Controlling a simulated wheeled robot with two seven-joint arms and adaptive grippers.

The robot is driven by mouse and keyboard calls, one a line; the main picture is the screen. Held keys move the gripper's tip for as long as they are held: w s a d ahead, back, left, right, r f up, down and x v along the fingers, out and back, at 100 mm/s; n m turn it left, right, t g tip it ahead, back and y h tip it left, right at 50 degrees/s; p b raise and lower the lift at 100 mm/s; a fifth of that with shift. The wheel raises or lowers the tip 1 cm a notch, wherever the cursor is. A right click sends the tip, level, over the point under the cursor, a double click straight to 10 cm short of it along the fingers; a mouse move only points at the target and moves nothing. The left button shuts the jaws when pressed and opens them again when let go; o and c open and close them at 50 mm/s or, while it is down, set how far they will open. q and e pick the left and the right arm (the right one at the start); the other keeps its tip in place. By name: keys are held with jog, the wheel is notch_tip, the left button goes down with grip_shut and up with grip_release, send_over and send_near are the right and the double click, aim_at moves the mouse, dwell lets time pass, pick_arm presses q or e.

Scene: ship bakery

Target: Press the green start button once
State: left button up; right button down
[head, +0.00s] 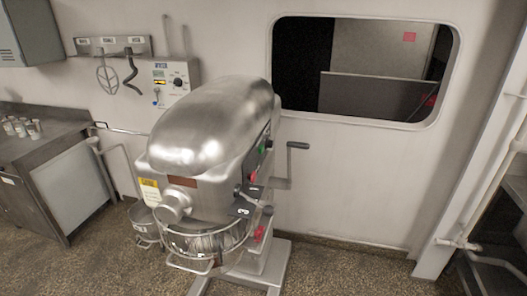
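A large steel stand mixer (205,125) stands on the floor at the middle of the head view. On its right side is a control strip with a small green button (263,147), seen at a steep angle. A red button (253,176) sits lower on the same side. The mixer's wire bowl guard (207,240) and bowl are at its lower front. Neither of my grippers shows in this view, so nothing of mine is seen near the button.
A crank handle (290,165) sticks out on the mixer's right. A steel counter (45,150) with small cups stands at left. A wall control box (176,82) and tool rack (113,46) hang behind.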

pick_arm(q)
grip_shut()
